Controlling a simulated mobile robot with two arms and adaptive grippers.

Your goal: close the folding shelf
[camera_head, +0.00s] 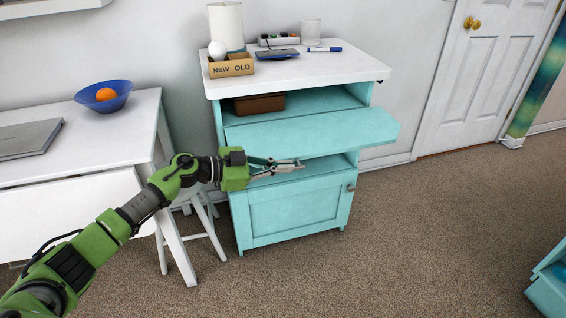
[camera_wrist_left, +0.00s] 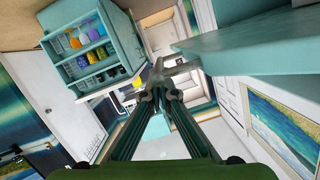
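The folding shelf (camera_head: 310,132) is a turquoise board that sticks out level from the front of a turquoise cabinet with a white top in the head view. In the left wrist view the shelf (camera_wrist_left: 262,45) is a turquoise slab at the upper right. My left gripper (camera_head: 297,164) is just below the shelf's front edge, in front of the cabinet's lower opening. Its fingers (camera_wrist_left: 164,82) come together at the tips in the left wrist view, with nothing between them. I cannot tell whether the tips touch the shelf. My right gripper is not in view.
The cabinet's white top (camera_head: 345,70) holds a box marked NEW OLD (camera_head: 231,66), a lamp, a glass and a marker. A brown box (camera_head: 259,103) lies behind the shelf. A white table (camera_head: 95,135) and stool (camera_head: 195,220) stand left.

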